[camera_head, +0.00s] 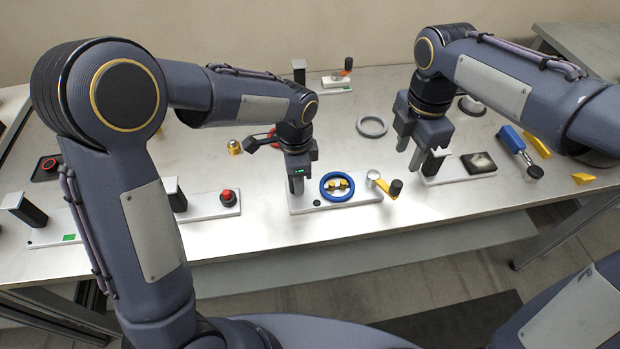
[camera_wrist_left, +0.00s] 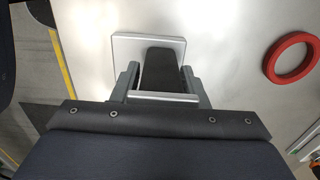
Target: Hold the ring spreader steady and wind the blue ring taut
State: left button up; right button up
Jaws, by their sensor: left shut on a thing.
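The ring spreader is a pale base plate (camera_head: 310,207) at the table's front middle. The blue ring (camera_head: 325,194) lies on it around yellow pegs (camera_head: 338,185). To its right is a crank with a silver hub (camera_head: 373,175), a yellow arm and a black knob (camera_head: 396,187). My left gripper (camera_head: 298,180) is shut on the dark post at the plate's left end; in the left wrist view the post (camera_wrist_left: 160,68) stands between the fingers. The fingers hide most of it in the head view. My right gripper (camera_head: 409,157) is open and empty, above and behind the crank knob.
A red ring (camera_wrist_left: 290,57) and a grey ring (camera_head: 372,127) lie behind the spreader. A plate with a dark post and square pad (camera_head: 478,162) is to the right, beyond it a blue-handled tool (camera_head: 510,138). A red-button plate (camera_head: 228,200) is to the left.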

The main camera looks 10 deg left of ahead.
aim_at(398, 183)
jog(key=shift+o, duration=0.7)
jog(key=shift+r, duration=0.1)
jog(key=shift+n, duration=0.9)
notch_tip(398, 183, down, 11)
jog(key=shift+f, duration=0.15)
grip_shut()
pick_arm(q)
jog(key=shift+o, duration=1.4)
jog(key=c, duration=0.7)
jog(key=shift+o, duration=0.2)
jog(key=shift+s+f, duration=0.1)
jog(key=shift+f, duration=0.2)
pick_arm(e)
jog(key=shift+f, duration=0.1)
